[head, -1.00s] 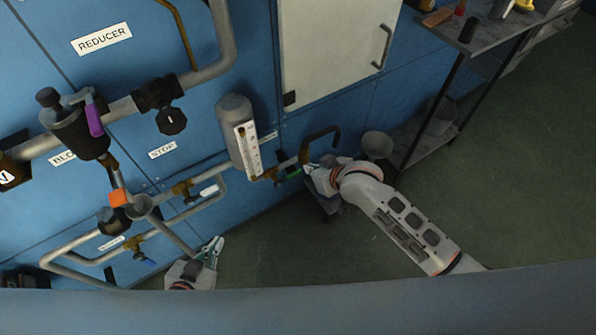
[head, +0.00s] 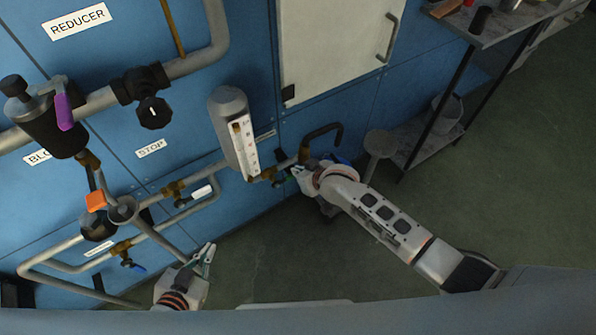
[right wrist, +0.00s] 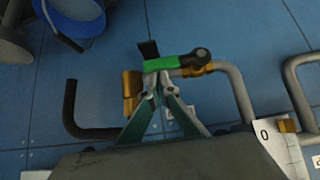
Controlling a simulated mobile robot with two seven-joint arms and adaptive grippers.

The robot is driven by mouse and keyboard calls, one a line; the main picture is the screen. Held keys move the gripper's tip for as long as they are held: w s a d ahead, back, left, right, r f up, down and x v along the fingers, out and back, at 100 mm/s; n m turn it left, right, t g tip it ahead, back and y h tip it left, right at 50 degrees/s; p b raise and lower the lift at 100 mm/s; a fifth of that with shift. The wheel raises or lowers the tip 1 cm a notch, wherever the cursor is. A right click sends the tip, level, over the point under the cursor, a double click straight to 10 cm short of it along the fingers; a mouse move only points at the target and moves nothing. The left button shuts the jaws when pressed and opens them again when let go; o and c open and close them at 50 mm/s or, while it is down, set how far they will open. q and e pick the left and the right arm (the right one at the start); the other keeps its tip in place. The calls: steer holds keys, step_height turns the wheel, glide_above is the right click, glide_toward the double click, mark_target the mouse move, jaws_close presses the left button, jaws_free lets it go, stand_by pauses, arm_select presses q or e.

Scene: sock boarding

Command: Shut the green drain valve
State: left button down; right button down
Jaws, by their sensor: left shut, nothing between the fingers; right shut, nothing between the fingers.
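The green drain valve handle (right wrist: 175,63) shows in the right wrist view as a green lever with a dark round knob at its right end. It lies across the picture next to a brass fitting (right wrist: 131,92). My right gripper (right wrist: 158,86) is shut, with its fingertips just below the handle's left part; I cannot tell whether they touch it. In the head view my right gripper (head: 296,172) is at the low pipework below the gauge cylinder and mostly hides the handle. My left gripper (head: 209,254) is shut and empty, low in front of the blue panel.
A gauge cylinder with a white scale (head: 243,147) stands left of my right gripper. A black bent pipe (head: 323,132) rises behind it. A blue-rimmed container (right wrist: 72,30) is near the valve. A metal shelf (head: 437,145) stands right. Open floor lies between the arms.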

arm_select(q)
steer(key=shift+s+d+f, duration=0.1)
steer(key=shift+s+f, duration=0.05)
steer(key=shift+s, duration=0.1)
arm_select(e)
steer(key=shift+f, duration=0.1)
arm_select(q)
steer(key=shift+f, duration=0.1)
arm_select(e)
steer(key=shift+f, duration=0.1)
arm_select(q)
steer(key=shift+s+d+f, duration=0.15)
steer(key=shift+f, duration=0.05)
arm_select(e)
steer(key=shift+d+f+y, duration=0.1)
steer(key=shift+f+y, duration=0.1)
steer(key=shift+y, duration=0.1)
